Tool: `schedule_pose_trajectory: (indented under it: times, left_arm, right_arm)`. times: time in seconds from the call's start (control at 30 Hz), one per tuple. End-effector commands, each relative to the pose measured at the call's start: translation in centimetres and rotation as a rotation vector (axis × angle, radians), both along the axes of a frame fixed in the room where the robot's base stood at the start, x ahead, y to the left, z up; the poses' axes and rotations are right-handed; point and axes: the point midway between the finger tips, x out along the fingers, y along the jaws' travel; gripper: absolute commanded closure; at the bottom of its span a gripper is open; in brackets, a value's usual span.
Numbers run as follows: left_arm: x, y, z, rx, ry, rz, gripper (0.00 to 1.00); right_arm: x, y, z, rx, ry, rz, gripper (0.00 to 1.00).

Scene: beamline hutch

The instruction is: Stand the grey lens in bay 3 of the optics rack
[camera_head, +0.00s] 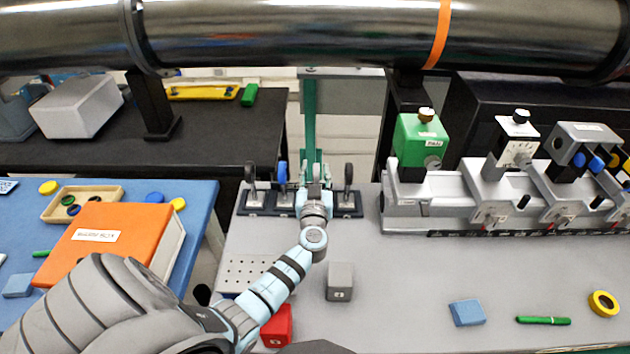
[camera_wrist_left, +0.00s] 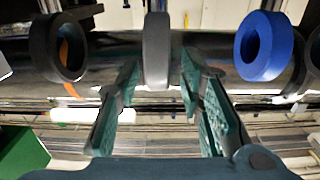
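The optics rack (camera_head: 268,210) is a row of dark bays at the back of the grey bench. The grey lens (camera_head: 317,170) is a thin upright disc in line with the rack's third position from the left. It shows edge-on in the left wrist view (camera_wrist_left: 156,50). My left gripper (camera_head: 316,187) reaches it from the front. In the left wrist view its green-padded fingers (camera_wrist_left: 159,80) are apart, one each side of the lens, with gaps visible. The lens's foot is hidden. A blue lens (camera_head: 282,173) and dark lenses (camera_head: 250,173) (camera_head: 348,176) stand in the other positions.
A rail with a green mount (camera_head: 420,141) lies right of the rack. A grey block (camera_head: 340,281), red block (camera_head: 277,327), blue block (camera_head: 467,313), green pen (camera_head: 543,320) and yellow ring (camera_head: 603,303) lie in front. A beam pipe (camera_head: 290,35) crosses above.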

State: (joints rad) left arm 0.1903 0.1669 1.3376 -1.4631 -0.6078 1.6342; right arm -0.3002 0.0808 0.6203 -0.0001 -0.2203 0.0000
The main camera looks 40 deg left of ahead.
Motion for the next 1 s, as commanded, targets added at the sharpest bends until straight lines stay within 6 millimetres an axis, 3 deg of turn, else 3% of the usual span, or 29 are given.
schedule_pose_trajectory:
  times: [0.2,0.4,1.0]
  left_arm:
    - [-4.2,-3.1,-0.2,-0.004,0.0,-0.001,0.66]
    - [-7.2,-5.4,-0.2,-0.001,0.001,0.0,0.66]
    - [-7.8,-5.8,0.1,0.001,-0.001,0.0,0.66]
  right_arm:
    - [0.0,0.0,-0.6,0.0,0.0,0.0,0.65]
    - [0.0,0.0,-1.4,0.0,0.0,0.0,0.65]
    - [0.0,0.1,-1.4,0.001,0.0,0.0,0.65]
